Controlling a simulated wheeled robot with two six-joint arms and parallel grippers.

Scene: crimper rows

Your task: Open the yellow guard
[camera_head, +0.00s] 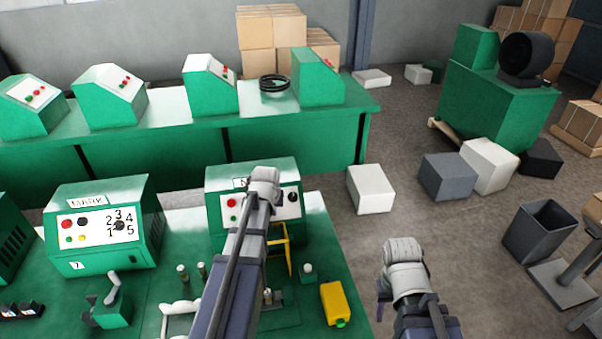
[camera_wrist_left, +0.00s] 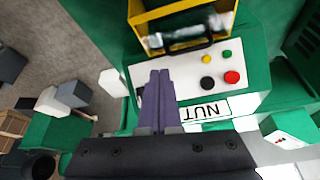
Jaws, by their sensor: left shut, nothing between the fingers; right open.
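The yellow guard (camera_head: 287,246) is a frame at the front of the green NUT machine (camera_head: 225,181), partly hidden behind my left arm in the head view. In the left wrist view the guard (camera_wrist_left: 137,10) is at the top, with a black bar handle (camera_wrist_left: 182,46) across its near edge. My left gripper (camera_wrist_left: 160,73) is shut and empty over the machine's button panel, apart from the handle in the picture. Its fingers are hidden in the head view. My right gripper (camera_head: 381,300) is open, right of the bench and away from the guard; its fingers show only partly.
A yellow container (camera_head: 338,301) with a green cap lies on the green bench right of the guard. A small lever device (camera_head: 112,305) stands on the left. Another green machine (camera_head: 105,220) is left of the NUT machine. Pale and grey blocks (camera_head: 371,188) lie on the floor.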

